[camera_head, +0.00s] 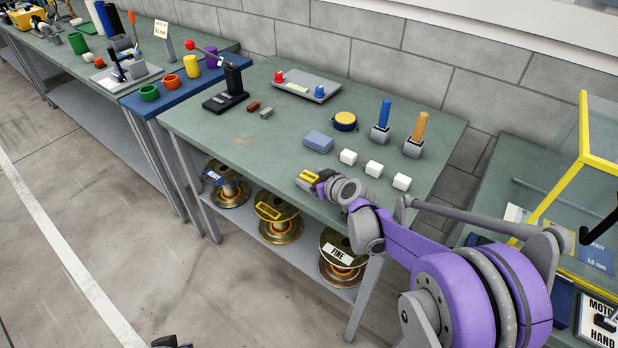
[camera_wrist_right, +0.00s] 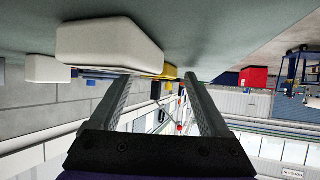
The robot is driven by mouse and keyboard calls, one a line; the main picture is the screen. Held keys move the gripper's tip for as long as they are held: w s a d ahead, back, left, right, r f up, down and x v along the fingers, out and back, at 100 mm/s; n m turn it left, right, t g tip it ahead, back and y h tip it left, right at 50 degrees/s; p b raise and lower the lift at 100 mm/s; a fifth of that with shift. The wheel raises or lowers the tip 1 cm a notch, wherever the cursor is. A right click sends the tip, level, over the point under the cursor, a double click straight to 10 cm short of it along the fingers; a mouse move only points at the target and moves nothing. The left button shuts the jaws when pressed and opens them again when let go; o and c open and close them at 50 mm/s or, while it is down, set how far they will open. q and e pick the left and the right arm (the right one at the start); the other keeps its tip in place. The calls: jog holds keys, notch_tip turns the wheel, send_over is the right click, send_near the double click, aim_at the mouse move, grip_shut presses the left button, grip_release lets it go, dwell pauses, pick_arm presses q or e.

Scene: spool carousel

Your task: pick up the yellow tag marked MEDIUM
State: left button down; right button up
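The yellow tag (camera_head: 268,210) lies on the middle spool, on the shelf under the bench; its lettering is too small to read in the head view. My right gripper (camera_head: 308,180) is up at the bench's front edge, above and to the right of that spool, and apart from the tag. In the right wrist view its two dark fingers (camera_wrist_right: 157,82) stand apart with nothing between them. The yellow tag does not show in the wrist view.
A spool with a blue tag (camera_head: 214,176) and one with a white FINE tag (camera_head: 337,255) flank the middle spool. Several white blocks (camera_head: 374,169) and a blue block (camera_head: 318,142) sit on the bench (camera_head: 285,128) close to my right gripper. The floor in front (camera_head: 150,240) is clear.

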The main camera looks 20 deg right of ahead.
grip_shut()
